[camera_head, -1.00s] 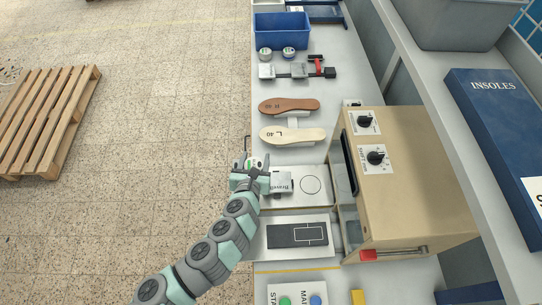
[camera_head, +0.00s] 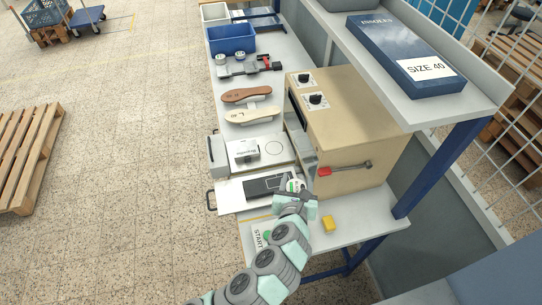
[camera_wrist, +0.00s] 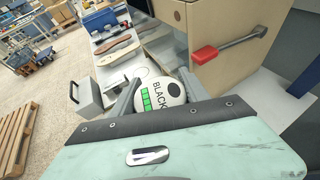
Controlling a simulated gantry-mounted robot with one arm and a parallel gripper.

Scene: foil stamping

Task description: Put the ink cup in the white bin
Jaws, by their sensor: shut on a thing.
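My gripper (camera_head: 292,189) is shut on the ink cup, a white round cup with the word BLACK, a black dot and green bars. In the wrist view the ink cup (camera_wrist: 161,94) sits between my two fingers. In the head view my gripper is at the right end of the dark plate, in front of the beige machine, and partly hides the cup. The white bin (camera_head: 207,18) stands at the far end of the bench, behind the blue bin. Its inside is mostly hidden.
The beige machine (camera_head: 345,130) with a red-tipped lever (camera_head: 340,170) stands close to my gripper. A blue bin (camera_head: 232,40), two small round cups, a clamp tool (camera_head: 240,69) and two insoles line the bench. A yellow block (camera_head: 328,223) lies at the near end.

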